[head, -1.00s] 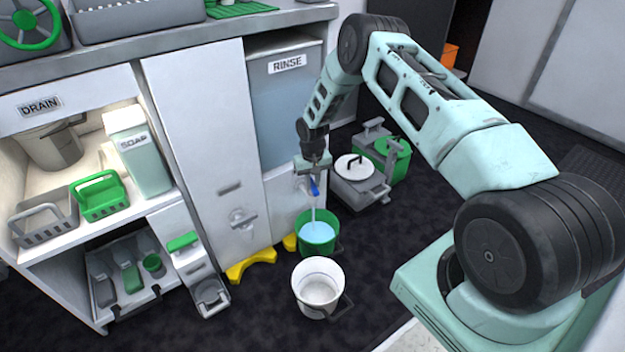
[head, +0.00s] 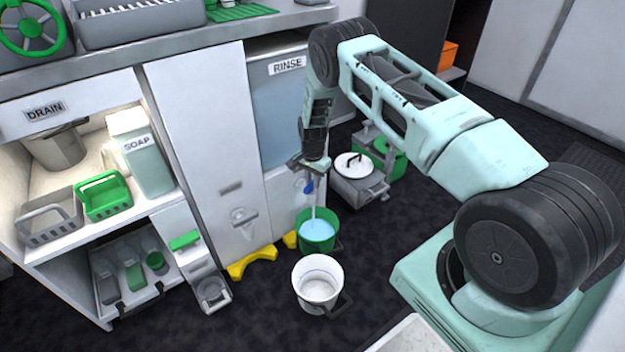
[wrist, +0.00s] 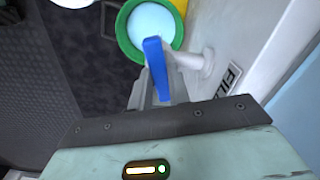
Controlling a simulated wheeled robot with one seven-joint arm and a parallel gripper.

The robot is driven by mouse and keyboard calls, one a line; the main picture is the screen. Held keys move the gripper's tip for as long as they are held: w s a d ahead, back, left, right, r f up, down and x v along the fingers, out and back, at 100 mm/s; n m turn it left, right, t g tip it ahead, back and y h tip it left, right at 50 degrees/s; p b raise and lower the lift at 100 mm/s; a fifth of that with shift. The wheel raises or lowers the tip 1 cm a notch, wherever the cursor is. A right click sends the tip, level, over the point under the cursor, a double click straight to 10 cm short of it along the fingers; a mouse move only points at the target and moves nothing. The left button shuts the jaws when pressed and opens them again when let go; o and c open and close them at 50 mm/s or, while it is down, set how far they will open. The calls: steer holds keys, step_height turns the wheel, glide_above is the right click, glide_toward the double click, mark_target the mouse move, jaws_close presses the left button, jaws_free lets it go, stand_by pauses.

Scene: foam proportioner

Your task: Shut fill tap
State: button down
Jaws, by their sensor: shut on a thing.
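The fill tap (wrist: 195,62) is a pale spout on the white wall, with a blue lever (wrist: 155,65) and a "FILL" label beside it in the wrist view. The blue lever (head: 308,187) also shows in the head view, under my gripper (head: 309,176). My gripper (wrist: 158,92) is shut on the blue lever; its finger faces are partly hidden. A pale stream (head: 313,211) runs from the tap into the green bucket (head: 304,243), which holds light blue water. The bucket's rim (wrist: 124,42) shows beyond the lever in the wrist view.
A white bucket (head: 302,298) stands on the dark floor in front of the green one. Yellow floor brackets (head: 252,263) lie to the left. A grey lidded container (head: 362,186) and a green one (head: 396,168) stand right of the tap. The floor farther right is clear.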

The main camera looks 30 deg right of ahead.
mark_target(312, 183)
steer(key=shift+m, duration=1.9)
steer(key=c, duration=1.3)
jaws_free()
step_height(312, 183, up, 17)
steer(key=p, duration=0.4)
steer(key=shift+r, duration=0.2)
steer(key=shift+a, duration=0.1)
